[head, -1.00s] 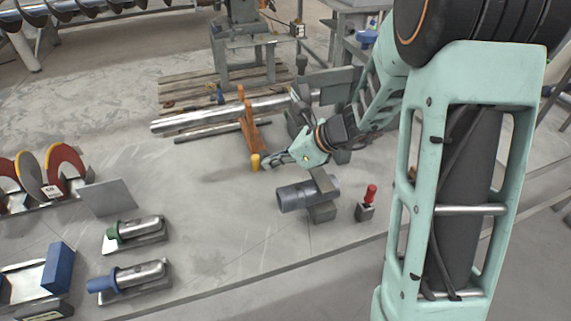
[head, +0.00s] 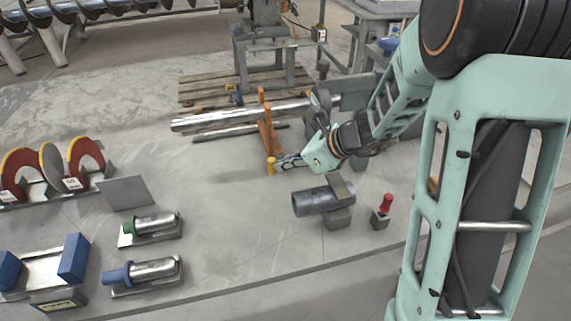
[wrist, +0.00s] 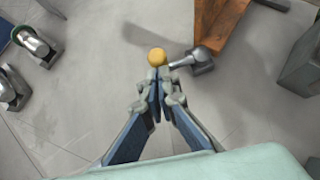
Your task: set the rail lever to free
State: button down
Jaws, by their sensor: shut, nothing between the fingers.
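The lever shows as a yellow knob (head: 270,166) at the near foot of the orange bracket (head: 266,128) on the grey table. In the wrist view, the yellow ball knob (wrist: 156,56) lies just beyond my fingertips, with a grey metal stub (wrist: 200,62) to its right, by the orange bracket (wrist: 222,25). My gripper (head: 280,162) is shut and empty, with its tips right at the knob; it also shows in the wrist view (wrist: 157,76). I cannot tell whether the tips touch the knob. The lever's position markings are not legible.
A long steel shaft (head: 225,115) runs through the bracket. A dark cylinder (head: 315,201) and a red-handled block (head: 383,210) stand nearer, below my wrist. Holders with green (head: 128,229) and blue (head: 115,276) ends lie at front left. The table between is clear.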

jog(key=shift+a, duration=0.85)
jog(key=shift+w+a+b, duration=0.2)
jog(key=shift+a+b, duration=0.15)
jog(key=shift+a, duration=0.85)
jog(key=shift+w+a+b, duration=0.2)
jog(key=shift+a+b, duration=0.1)
jog(key=shift+a, duration=0.2)
jog(key=shift+w+a+m+t+h, duration=0.2)
jog(key=shift+a+m+t+h, duration=0.15)
jog(key=shift+m+t, duration=0.25)
jog(key=shift+w+a+b, duration=0.25)
jog(key=shift+w+b, duration=0.1)
jog(key=shift+w, duration=0.05)
